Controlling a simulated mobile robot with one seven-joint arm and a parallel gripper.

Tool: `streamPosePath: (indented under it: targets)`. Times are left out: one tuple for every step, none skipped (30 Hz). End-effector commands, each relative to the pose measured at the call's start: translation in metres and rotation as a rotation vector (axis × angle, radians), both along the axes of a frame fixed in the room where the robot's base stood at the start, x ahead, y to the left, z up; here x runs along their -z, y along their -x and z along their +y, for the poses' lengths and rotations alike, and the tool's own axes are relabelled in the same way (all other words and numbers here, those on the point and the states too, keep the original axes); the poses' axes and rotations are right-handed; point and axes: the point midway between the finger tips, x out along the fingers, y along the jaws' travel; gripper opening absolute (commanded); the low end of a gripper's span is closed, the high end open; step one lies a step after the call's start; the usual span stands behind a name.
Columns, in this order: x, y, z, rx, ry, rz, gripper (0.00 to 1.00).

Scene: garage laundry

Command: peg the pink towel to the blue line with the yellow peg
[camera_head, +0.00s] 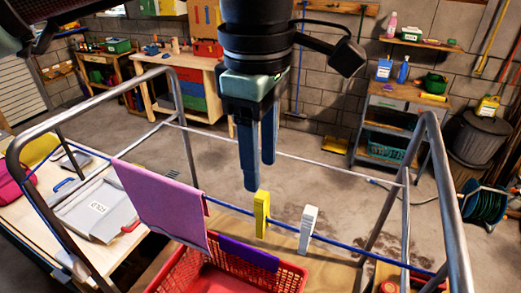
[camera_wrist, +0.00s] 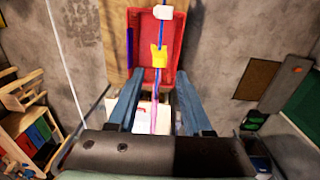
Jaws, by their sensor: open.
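The pink towel (camera_head: 163,205) hangs over the blue line (camera_head: 345,246), left of the yellow peg. In the wrist view the towel (camera_wrist: 154,118) shows as a thin pink strip between my fingers. The yellow peg (camera_head: 262,214) stands upright on the line, apart from the towel, and it also shows in the wrist view (camera_wrist: 158,56). My gripper (camera_head: 260,174) points down above the line near the yellow peg. It is open and empty. In the wrist view the peg lies just beyond my fingertips (camera_wrist: 157,78), roughly centred between them.
A white peg (camera_head: 308,229) sits on the line to the right. A purple cloth (camera_head: 248,253) is by the red basket (camera_head: 285,275) below. Metal rack tubes (camera_head: 455,190) rise at both sides. A table with a grey case (camera_head: 88,213) stands left.

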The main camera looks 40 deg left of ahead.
Motion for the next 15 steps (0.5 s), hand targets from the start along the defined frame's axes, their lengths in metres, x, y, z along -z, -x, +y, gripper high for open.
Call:
streamPosePath:
  targets:
    - [0.012,0.000,0.000,0.000,0.000,0.001,0.50]
    - [0.016,0.000,0.000,0.001,0.000,0.001,0.50]
    - [0.021,-0.001,0.000,0.001,0.000,0.001,0.50]
    - [0.024,-0.001,0.000,0.001,0.000,0.001,0.50]
    - [0.028,-0.001,0.000,0.001,0.001,0.000,0.50]
    - [0.032,-0.001,0.000,0.001,0.001,0.000,0.50]
    - [0.036,-0.002,0.000,0.001,0.001,0.000,0.50]
    - [0.039,-0.002,0.000,0.001,0.001,0.000,0.50]
    - [0.044,-0.002,0.000,0.001,0.001,-0.001,0.50]
    - [0.048,-0.002,0.000,0.001,0.001,-0.001,0.50]
    - [0.051,-0.003,0.000,0.001,0.001,-0.001,0.50]
    - [0.056,-0.003,0.000,0.002,0.001,-0.001,0.50]
    - [0.059,-0.003,0.000,0.002,0.001,-0.001,0.50]
    - [0.063,-0.003,0.000,0.001,0.002,-0.001,0.50]
    - [0.067,-0.003,0.000,0.001,0.002,0.000,0.50]
